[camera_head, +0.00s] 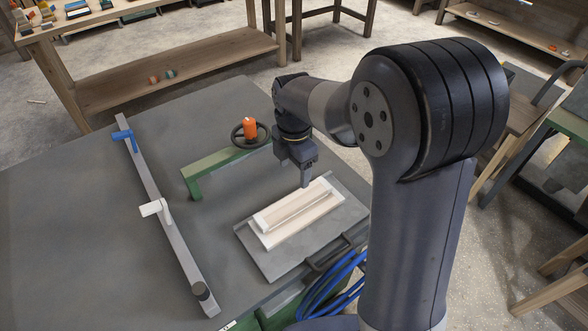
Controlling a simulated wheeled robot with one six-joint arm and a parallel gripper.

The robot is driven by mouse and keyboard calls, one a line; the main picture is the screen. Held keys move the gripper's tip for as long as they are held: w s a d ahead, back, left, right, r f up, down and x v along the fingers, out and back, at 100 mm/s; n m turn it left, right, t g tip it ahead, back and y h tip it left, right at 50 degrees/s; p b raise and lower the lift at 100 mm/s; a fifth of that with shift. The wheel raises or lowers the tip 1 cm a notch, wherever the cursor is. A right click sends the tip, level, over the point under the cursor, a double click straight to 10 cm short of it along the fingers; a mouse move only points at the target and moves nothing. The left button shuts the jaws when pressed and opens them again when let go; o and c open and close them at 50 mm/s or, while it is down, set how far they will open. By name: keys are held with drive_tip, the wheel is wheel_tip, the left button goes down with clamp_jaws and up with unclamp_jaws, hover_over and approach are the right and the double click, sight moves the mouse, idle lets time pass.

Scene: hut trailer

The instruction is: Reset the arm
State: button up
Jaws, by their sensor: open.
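My arm rises at the right of the view and reaches left over the grey work surface (90,215). My gripper (304,183) points down beside the far right end of a pale wooden block with a raised strip (297,213). It is open, and I see nothing held in it. I cannot tell whether its fingertips touch the block. The block lies on a grey plate (275,262) near the surface's right edge.
A green bracket (195,180) with a dark handwheel and an orange piece (250,127) stands behind my gripper. A long metal bar (175,235) with blue and white levers lies left. Blue hoses (335,283) hang at the front edge. Wooden benches stand behind.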

sight(294, 201)
drive_tip(key=shift+f, duration=0.15)
wheel_tip(294, 201, down, 12)
drive_tip(key=shift+r, duration=1.55)
